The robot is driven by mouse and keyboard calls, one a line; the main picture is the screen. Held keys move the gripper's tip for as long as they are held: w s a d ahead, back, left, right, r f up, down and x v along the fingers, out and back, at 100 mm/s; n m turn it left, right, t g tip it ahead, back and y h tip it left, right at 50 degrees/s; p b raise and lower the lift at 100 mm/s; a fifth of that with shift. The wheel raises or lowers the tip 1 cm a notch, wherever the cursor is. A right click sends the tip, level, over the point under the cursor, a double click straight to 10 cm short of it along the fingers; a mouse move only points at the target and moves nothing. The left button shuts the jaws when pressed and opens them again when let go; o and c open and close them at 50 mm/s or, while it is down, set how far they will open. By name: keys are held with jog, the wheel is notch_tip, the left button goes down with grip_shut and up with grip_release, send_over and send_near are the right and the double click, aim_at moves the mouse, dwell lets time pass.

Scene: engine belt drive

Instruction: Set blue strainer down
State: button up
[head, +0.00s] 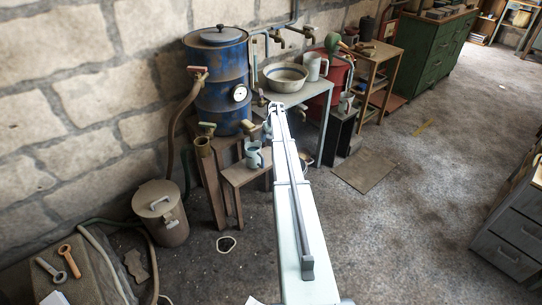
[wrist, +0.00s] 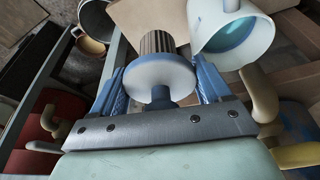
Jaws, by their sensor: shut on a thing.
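My gripper (wrist: 160,75) is shut on a piece with a pale round flange (wrist: 160,76) and a ribbed grey-brown cylinder (wrist: 157,43), which I take to be the strainer. Its ribbed end points away from the wrist, and one ridged blue finger stands on each side. In the head view my gripper (head: 276,107) is in front of the metal table, and the strainer is too small to make out there. A pale mug (wrist: 232,30) with a blue inside is close to the right finger; I cannot tell whether they touch.
A low wooden bench (head: 243,172) bears a grey-blue mug (head: 254,156). Behind it stands a blue barrel (head: 222,85) with a gauge and taps. A metal table (head: 310,90) carries a basin (head: 285,78) and a jug (head: 313,66).

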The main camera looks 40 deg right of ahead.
jog(key=shift+n+y, duration=0.3)
jog(key=shift+n, duration=0.4)
jog(key=w+d, duration=0.1)
jog(key=w+d+f, duration=0.1)
jog(key=w+d, duration=0.1)
jog(key=shift+f, duration=0.2)
jog(key=shift+n, duration=0.6)
jog(key=x, duration=0.3)
jog(key=s+x, duration=0.1)
jog(key=x, duration=0.2)
jog(key=s+x, duration=0.1)
jog(key=x, duration=0.2)
jog(key=shift+f, duration=0.7)
jog(key=shift+f, duration=0.15)
jog(key=o, duration=1)
jog(key=v, duration=1.2)
jog(key=shift+d, duration=0.2)
